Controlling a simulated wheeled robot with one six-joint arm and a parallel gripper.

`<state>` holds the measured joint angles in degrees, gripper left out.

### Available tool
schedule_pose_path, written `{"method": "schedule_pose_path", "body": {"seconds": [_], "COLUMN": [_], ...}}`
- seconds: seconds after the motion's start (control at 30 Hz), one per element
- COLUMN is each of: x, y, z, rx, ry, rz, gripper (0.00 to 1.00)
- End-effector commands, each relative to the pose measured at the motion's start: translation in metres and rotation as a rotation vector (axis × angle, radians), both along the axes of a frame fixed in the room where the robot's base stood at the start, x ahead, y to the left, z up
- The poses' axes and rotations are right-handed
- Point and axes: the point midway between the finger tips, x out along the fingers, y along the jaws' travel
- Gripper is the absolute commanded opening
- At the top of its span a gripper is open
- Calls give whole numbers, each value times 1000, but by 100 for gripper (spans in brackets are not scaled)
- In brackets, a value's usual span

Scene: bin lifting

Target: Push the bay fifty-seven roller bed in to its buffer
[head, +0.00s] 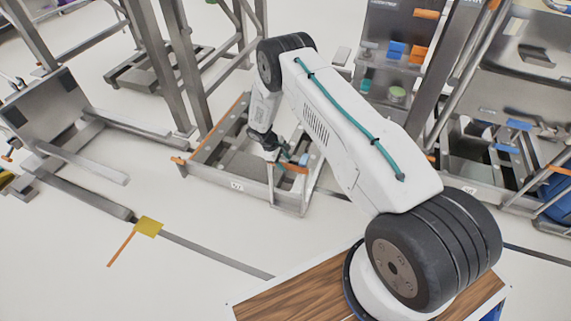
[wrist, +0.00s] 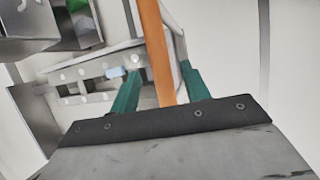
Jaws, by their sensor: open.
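A low grey metal roller bed (head: 212,176) stands on the floor in the middle of the head view, with a small white label (head: 237,186) on its front edge. The label is too small to read surely. My gripper (head: 287,163) is at the bed's right front part, beside an orange bar (head: 296,168). In the wrist view the teal fingers of my gripper (wrist: 160,74) are apart, and the orange bar (wrist: 157,45) runs between them. I cannot tell whether either finger touches it. My arm hides part of the bed's rear.
Grey uprights (head: 186,70) rise behind the bed. Another labelled bay (head: 470,185) with blue and orange items is on the right. A low frame (head: 85,160) is on the left. A yellow floor patch (head: 148,227) lies in front, on mostly clear floor.

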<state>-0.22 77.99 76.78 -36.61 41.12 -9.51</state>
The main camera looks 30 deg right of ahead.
Motion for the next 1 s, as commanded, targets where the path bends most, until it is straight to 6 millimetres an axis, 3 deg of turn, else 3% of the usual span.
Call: {"method": "schedule_pose_path", "body": {"seconds": [0.1,0.3,0.63,0.67,0.77,0.8,0.83,0.93,1.0], "x": [5,8,8,8,10,11,12,17,19], "y": [9,19,21,21,21,21,21,22,22], "z": [22,44,49,49,54,61,68,109,149], "rx": [-1,-1,-1,-1,-1,0,1,3,6], "ry": [-2,-1,1,1,-3,-7,-12,-36,-57], "rz": [2,0,1,1,-3,-8,-14,-44,-76], "gripper": [47,47,47,44,16,5,0,0,0]}}
